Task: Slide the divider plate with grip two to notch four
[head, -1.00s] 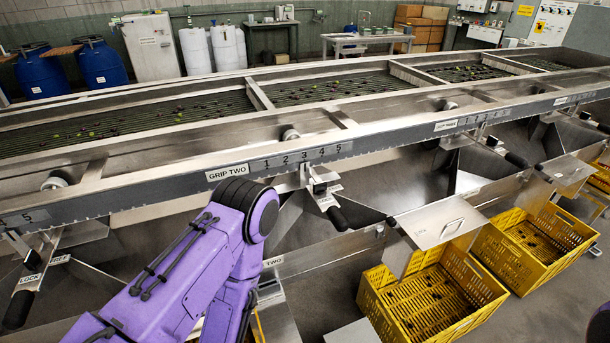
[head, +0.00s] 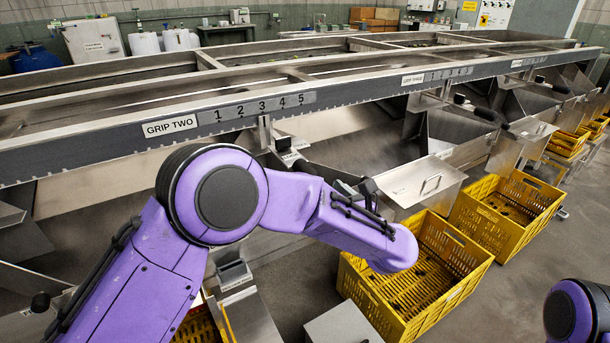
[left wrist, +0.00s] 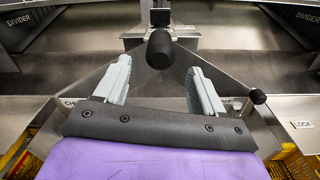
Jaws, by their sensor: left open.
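The GRIP TWO label (head: 170,126) and its scale (head: 258,107), numbered 1 to 5, are on the long steel rail. The divider's bracket (head: 265,132) hangs from the rail about under the 3. In the head view my left arm crosses in front of it and hides the grip's lower part; the left gripper itself is hidden. In the left wrist view my left gripper (left wrist: 159,68) is open, with its two grey fingers to either side of the black grip (left wrist: 160,50). The grip looks free of both fingers; its depth between them is hard to tell.
Yellow crates (head: 470,285) with dark fruit stand on the floor at the right. A steel chute cover (head: 415,183) with a handle sits above them. A LOCK plate (left wrist: 302,125) and a small black knob (left wrist: 258,96) lie right of the left gripper.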

